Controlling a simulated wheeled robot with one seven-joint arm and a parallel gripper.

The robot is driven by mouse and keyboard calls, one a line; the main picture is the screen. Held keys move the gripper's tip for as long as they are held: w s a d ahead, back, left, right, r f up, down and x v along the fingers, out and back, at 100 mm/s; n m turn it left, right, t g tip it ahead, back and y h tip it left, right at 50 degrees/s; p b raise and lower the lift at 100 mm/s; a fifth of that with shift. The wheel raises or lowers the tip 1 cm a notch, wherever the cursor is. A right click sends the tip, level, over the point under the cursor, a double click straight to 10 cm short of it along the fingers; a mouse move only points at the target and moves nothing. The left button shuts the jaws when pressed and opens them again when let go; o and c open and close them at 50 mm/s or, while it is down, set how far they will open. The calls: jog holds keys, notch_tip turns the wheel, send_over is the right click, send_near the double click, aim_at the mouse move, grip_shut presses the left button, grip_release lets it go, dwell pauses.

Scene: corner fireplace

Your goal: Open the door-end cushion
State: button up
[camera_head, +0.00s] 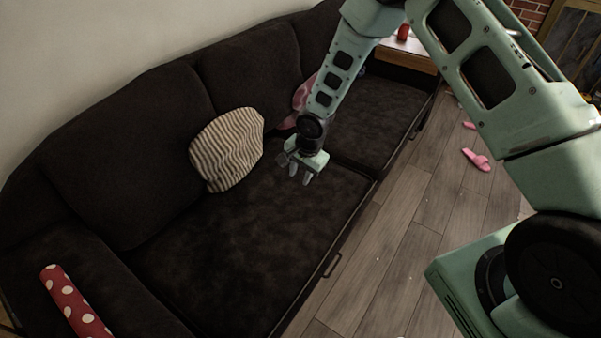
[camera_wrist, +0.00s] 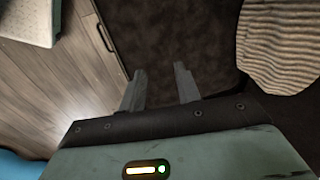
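The dark sofa has two seat cushions: a large near one (camera_head: 270,240) and a far one (camera_head: 375,120). I cannot tell which is the door-end cushion; no door is clearly in view. A thin handle (camera_head: 332,265) sits on the front edge below the near cushion, and it also shows in the wrist view (camera_wrist: 104,37). My gripper (camera_head: 300,180) is above the near cushion, towards its far end. In the wrist view my gripper (camera_wrist: 158,70) has its two fingers apart, with nothing between them, over the dark seat fabric. Both cushions look flat and down.
A striped pillow (camera_head: 227,150) leans on the backrest by my gripper. Pink cloth (camera_head: 302,95) lies behind my arm. A red dotted roll (camera_head: 72,300) rests on the near armrest. Pink slippers (camera_head: 476,159) lie on the wooden floor (camera_head: 385,250), mostly clear before the sofa.

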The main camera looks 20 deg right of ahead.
notch_tip(320, 180, up, 17)
jog(key=s+d, duration=0.2)
jog(key=shift+s+b, duration=0.4)
